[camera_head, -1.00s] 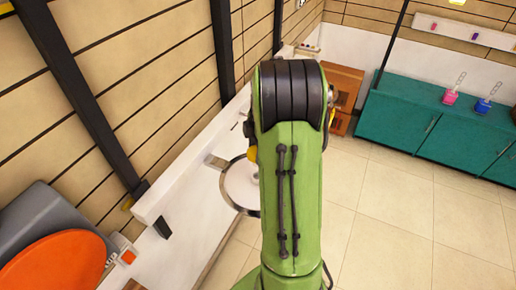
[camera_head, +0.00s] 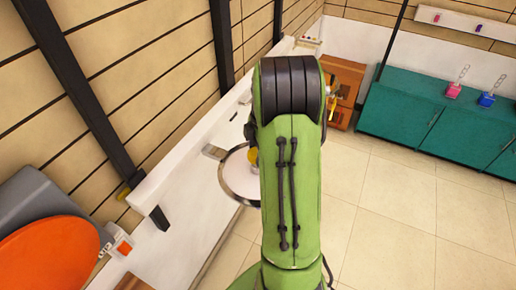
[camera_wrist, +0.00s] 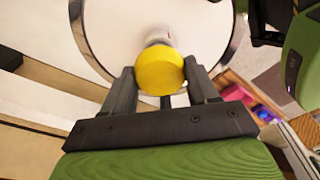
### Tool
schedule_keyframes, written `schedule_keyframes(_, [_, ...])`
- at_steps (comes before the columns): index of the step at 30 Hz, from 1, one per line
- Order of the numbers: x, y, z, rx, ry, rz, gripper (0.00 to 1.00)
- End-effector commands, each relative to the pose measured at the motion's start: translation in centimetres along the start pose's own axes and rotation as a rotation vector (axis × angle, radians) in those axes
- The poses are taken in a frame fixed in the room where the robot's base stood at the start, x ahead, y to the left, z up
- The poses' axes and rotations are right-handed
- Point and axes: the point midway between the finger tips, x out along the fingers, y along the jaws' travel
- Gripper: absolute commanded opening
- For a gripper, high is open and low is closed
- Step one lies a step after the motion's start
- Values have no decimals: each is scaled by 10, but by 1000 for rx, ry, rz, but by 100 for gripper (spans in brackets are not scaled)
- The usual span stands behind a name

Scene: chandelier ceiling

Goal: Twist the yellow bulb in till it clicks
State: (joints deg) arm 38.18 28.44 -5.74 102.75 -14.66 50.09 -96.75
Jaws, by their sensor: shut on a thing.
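In the wrist view the yellow bulb (camera_wrist: 160,72) sits between the two dark fingers of my gripper (camera_wrist: 162,84), which is shut on it. A pale neck shows just behind the bulb. Behind that is a round white disc with a shiny metal rim (camera_wrist: 88,45). Whether the neck is seated in anything cannot be told. In the head view my green arm hides most of the gripper. A small yellow patch (camera_head: 252,154) shows at the arm's left edge, in front of the rimmed white disc (camera_head: 238,178).
A white ledge (camera_head: 180,185) runs along the wooden wall at left. An orange round thing (camera_head: 50,255) is at lower left. Teal cabinets (camera_head: 395,120) stand at the back right, with a pink (camera_head: 453,90) and a blue container (camera_head: 487,99) on top. The tiled floor at right is clear.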

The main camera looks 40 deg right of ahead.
Motion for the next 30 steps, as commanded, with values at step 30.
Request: schedule_keyframes(30, [15, -2, 1, 1148, -1, 140, 24])
